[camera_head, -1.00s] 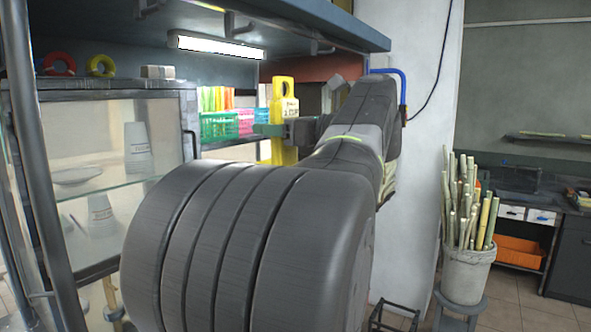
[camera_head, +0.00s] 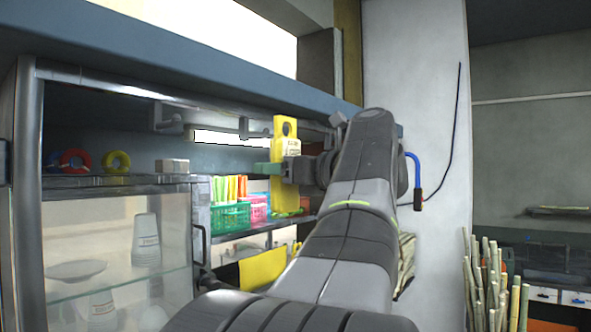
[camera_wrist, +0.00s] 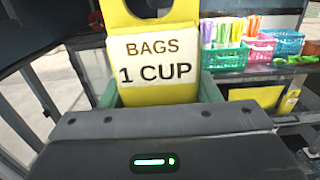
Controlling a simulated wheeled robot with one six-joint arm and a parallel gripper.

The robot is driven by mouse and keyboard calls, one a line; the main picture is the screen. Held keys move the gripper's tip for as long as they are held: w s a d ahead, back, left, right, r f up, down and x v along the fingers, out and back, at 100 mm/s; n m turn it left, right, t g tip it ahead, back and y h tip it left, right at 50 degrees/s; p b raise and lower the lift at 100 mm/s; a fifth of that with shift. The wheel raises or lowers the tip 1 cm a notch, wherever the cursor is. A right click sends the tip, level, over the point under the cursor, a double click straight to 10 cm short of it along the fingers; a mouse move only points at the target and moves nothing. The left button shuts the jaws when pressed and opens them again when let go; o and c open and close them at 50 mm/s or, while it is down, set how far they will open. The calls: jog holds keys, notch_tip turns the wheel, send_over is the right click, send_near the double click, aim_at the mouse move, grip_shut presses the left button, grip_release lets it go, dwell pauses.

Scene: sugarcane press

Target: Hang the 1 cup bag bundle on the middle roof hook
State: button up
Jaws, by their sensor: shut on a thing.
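The yellow 1 cup bag bundle (camera_head: 286,130) is upright, with a hole in its top tab. In the wrist view its label (camera_wrist: 155,62) reads "BAGS 1 CUP". My gripper (camera_head: 281,169) is shut on its lower part, with a green finger on each side. The bundle is raised just below the roof (camera_head: 200,72), near its underside. Dark hooks show under the roof: one at the left (camera_head: 170,119) and one (camera_head: 255,131) just left of the bundle's top. The bundle's tab looks apart from this hook, but depth is hard to judge. The area right of the tab is partly hidden by my arm.
A lit lamp (camera_head: 222,137) is under the roof behind the bundle. Green (camera_head: 230,217) and pink (camera_head: 259,210) baskets stand on a shelf. A glass cabinet (camera_head: 120,245) is at left, with red (camera_head: 75,161) and yellow rings on top. Another yellow piece (camera_head: 262,269) is lower down.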

jog(key=f+x, duration=0.1)
jog(key=x, duration=0.6)
jog(key=shift+w+a+f, duration=0.2)
jog(key=shift+a+f, duration=0.1)
jog(key=shift+a, duration=0.05)
dwell(0.5)
dwell(0.5)
jog(key=o, duration=1)
jog(key=shift+d, duration=0.1)
jog(key=b+v, duration=0.3)
jog(key=v, duration=1)
jog(key=shift+s+d, duration=0.25)
jog(key=shift+d, duration=0.05)
jog(key=shift+a, duration=0.1)
